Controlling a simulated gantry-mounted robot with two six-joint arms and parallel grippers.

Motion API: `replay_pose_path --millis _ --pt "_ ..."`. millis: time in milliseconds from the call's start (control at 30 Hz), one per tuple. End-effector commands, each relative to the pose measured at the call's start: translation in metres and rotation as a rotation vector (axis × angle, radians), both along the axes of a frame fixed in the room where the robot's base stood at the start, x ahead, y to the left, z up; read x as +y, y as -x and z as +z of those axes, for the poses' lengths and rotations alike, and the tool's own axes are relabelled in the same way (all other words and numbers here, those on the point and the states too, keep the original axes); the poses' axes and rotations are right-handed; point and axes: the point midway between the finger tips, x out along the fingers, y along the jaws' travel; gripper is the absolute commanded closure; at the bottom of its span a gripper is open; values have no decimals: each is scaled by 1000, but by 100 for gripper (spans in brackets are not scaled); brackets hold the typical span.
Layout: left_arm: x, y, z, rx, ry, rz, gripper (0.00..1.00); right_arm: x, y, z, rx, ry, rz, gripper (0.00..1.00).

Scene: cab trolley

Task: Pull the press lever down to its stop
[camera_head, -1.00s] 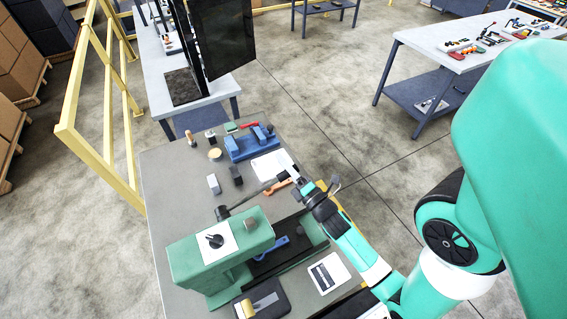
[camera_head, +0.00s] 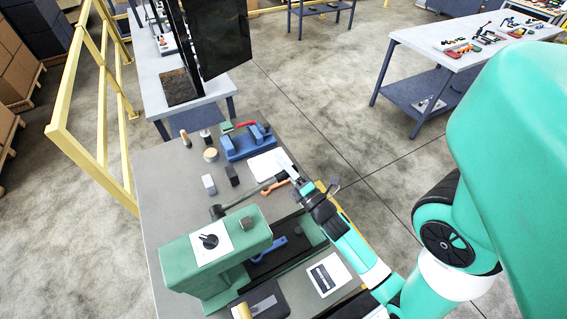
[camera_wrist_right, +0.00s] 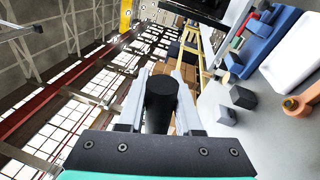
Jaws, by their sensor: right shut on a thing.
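The green press (camera_head: 215,255) stands at the front of the grey workbench. Its dark lever (camera_head: 245,194) runs from a pivot (camera_head: 217,212) on the press's far side out to the right, sloping toward my right gripper. My right gripper (camera_head: 287,168) is at the lever's outer end. In the right wrist view the black round lever grip (camera_wrist_right: 161,98) sits between the two pale fingers, and the right gripper (camera_wrist_right: 160,85) is shut on it. In the head view the fingers partly hide the lever end. My left gripper is in neither view.
A blue vise-like fixture (camera_head: 245,144) with a red handle stands farther back on the workbench (camera_head: 165,190). Small blocks (camera_head: 209,184) lie near the lever. A white card (camera_head: 327,275) lies right of the press. A yellow railing (camera_head: 95,165) stands left.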

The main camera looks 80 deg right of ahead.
Motion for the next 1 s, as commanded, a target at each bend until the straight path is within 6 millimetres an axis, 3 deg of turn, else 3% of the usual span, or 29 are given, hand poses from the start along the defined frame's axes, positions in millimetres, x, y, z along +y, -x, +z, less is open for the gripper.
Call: replay_pose_path --millis 33,333,767,1000 --pt "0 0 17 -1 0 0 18 1 -2 15 25 15 1 100" --pt "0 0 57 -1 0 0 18 8 -12 51 168 113 4 100" --pt "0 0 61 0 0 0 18 10 -14 54 209 142 3 100" --pt "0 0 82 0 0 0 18 19 -28 82 309 211 6 100"
